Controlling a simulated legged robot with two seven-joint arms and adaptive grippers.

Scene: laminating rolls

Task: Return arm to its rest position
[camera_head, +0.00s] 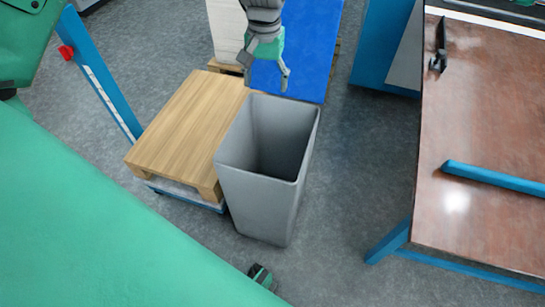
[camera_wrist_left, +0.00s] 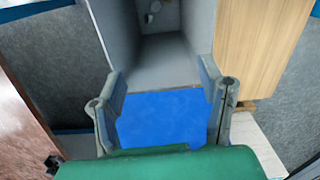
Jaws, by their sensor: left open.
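My left gripper (camera_head: 266,74) hangs at the top middle of the head view, just beyond the far rim of a tall grey bin (camera_head: 262,205). Its grey and green fingers are apart with nothing between them. In the left wrist view the two fingers of the left gripper (camera_wrist_left: 163,90) are spread wide. The bin (camera_wrist_left: 170,65) shows ahead of them, and a blue surface shows through the gap. My right gripper cannot be made out in either view.
A wooden pallet-like block (camera_head: 190,125) stands left of the bin. A blue sheet (camera_head: 305,45) lies behind it. A brown-topped table (camera_head: 475,125) with a blue bar (camera_head: 495,178) is at right. Grey floor (camera_head: 365,140) is clear between bin and table.

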